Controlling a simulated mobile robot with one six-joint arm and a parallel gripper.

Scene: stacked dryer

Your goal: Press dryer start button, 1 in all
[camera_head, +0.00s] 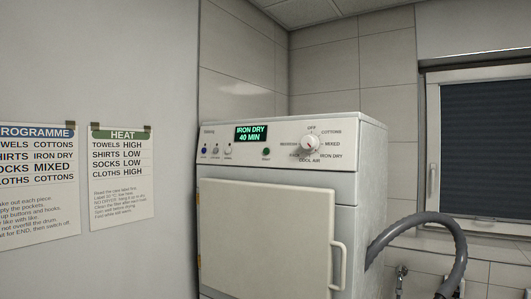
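The white dryer (270,245) stands in the middle of the head view, its front door shut. Its panel display (251,133) reads "IRON DRY 40 MIN" in green. A green button (266,152) sits right of and below the display; its label is too small to read, so I cannot confirm it is the start button. A blue button (204,151) and two pale controls (222,151) are at the panel's left. A round dial (311,143) with a red mark is at the right, among labels OFF, COTTONS, MIXED, IRON DRY and COOL AIR. My gripper is not in view.
A PROGRAMME sheet (38,185) and a HEAT sheet (122,173) hang on the left wall. The door handle (339,265) sticks out at the dryer's right front. A grey hose (430,218) curves out on the right, below the window (488,150). The panel front is unobstructed.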

